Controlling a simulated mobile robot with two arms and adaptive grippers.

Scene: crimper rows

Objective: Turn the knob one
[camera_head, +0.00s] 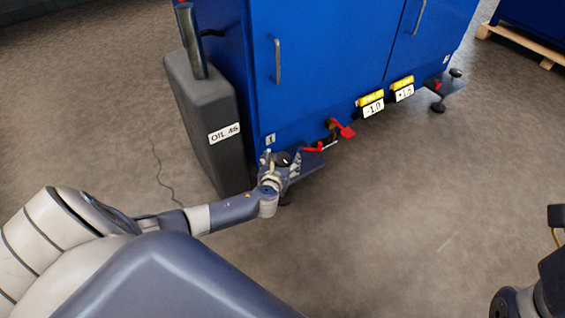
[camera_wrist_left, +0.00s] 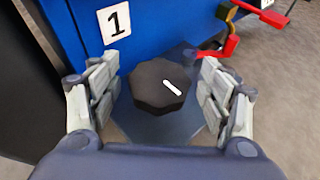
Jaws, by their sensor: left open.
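The black knob (camera_wrist_left: 158,86) with a white pointer mark sits on a dark blue plate, below the label 1 (camera_wrist_left: 114,21) on the blue cabinet. In the left wrist view the mark slants toward the lower right. My left gripper (camera_wrist_left: 158,92) is open, with one finger on each side of the knob and a visible gap to each. In the head view the knob (camera_head: 283,158) shows just beyond my left gripper (camera_head: 281,167), at the cabinet's lower left corner. My right gripper is not clearly in view; only part of my right arm shows at the right edge.
A red-handled valve (camera_head: 341,129) lies right of the knob, also in the left wrist view (camera_wrist_left: 231,42). Yellow-topped displays (camera_head: 371,104) sit further along the cabinet (camera_head: 320,60). A dark grey container marked OIL 46 (camera_head: 205,125) stands at left. The floor in front is clear.

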